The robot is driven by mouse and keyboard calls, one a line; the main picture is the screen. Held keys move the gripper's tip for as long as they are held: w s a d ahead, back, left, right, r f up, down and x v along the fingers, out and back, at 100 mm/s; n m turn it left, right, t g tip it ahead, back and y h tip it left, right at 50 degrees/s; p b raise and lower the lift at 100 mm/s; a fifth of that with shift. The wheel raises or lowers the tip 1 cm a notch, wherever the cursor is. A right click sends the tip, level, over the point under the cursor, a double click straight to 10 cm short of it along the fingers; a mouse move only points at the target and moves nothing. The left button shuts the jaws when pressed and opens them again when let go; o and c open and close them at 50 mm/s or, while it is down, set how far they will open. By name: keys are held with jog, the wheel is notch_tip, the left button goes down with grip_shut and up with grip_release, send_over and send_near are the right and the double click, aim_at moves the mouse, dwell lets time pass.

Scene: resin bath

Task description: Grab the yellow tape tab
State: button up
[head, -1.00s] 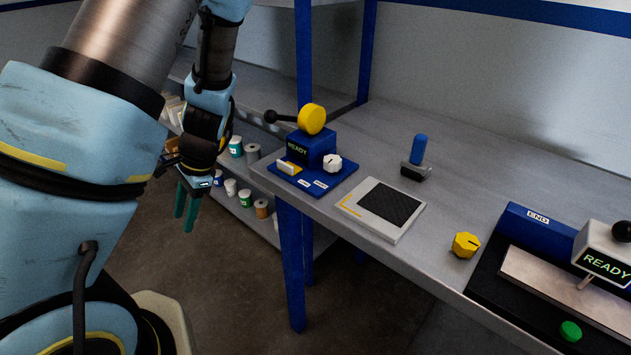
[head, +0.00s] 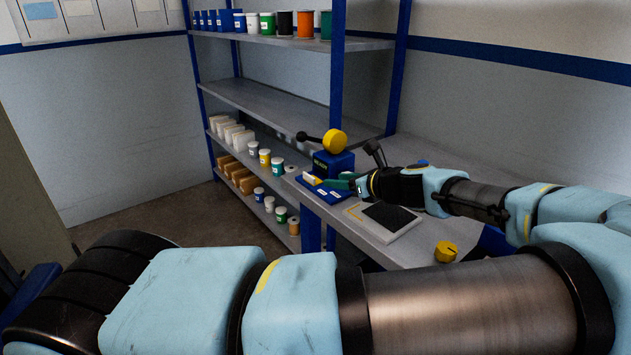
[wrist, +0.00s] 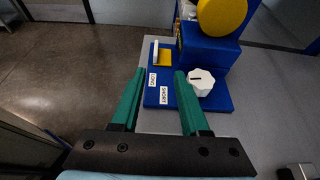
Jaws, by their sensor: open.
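The yellow tape tab (wrist: 165,56) sits at the front left of the blue dispenser (wrist: 207,54), beside a small upright white piece. In the head view the tab area is small, with a pale yellow piece (head: 313,179) on the blue base. My gripper (wrist: 160,78) has green fingers, spread apart with nothing between them. In the wrist view the tab lies just beyond the fingertips, roughly between them, and apart from them. In the head view my gripper (head: 333,185) is at the dispenser's front, covering part of its base.
A white knob (wrist: 200,83) stands on the base right of my right finger. A large yellow disc (head: 334,141) with a black lever tops the dispenser. A pad (head: 391,219) and a yellow knob (head: 446,251) are on the bench. Shelves of pots (head: 265,158) stand behind left.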

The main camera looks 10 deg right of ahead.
aim_at(314, 179)
jog(key=x, duration=0.3)
jog(key=shift+w+a+f+p, duration=0.1)
jog(key=shift+a+p, duration=0.05)
jog(key=shift+p, duration=0.15)
jog(key=p+x, duration=0.1)
jog(key=x, duration=0.1)
jog(key=p+x, duration=0.1)
jog(key=x, duration=0.1)
jog(key=shift+w+a+f, duration=0.1)
jog(key=shift+w+a, duration=0.1)
jog(key=shift+a, duration=0.25)
jog(key=shift+w+a+f, duration=0.1)
jog(key=shift+w+f, duration=0.2)
grip_shut()
